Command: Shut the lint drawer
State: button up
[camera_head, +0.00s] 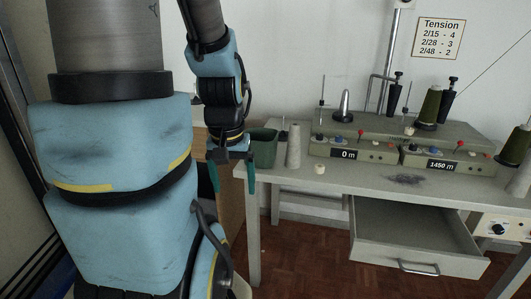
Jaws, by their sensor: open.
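The lint drawer (418,250) hangs under the grey worktable at the lower right and is pulled well out. Its inside shows pale and empty where I can see it. A metal bar handle (418,268) sits on its front panel. My gripper (232,188) points down at the table's left end, well to the left of the drawer and apart from it. Its two green fingers are spread, with nothing between them.
A table leg (252,235) stands below my gripper. Open floor (310,250) lies left of the drawer.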

aim_at(410, 237)
jog(key=i+z, duration=0.3)
jog(key=z, duration=0.15)
jog(key=i+j+z, duration=0.1)
jog(key=i+z, duration=0.35)
jog(key=k, duration=0.1)
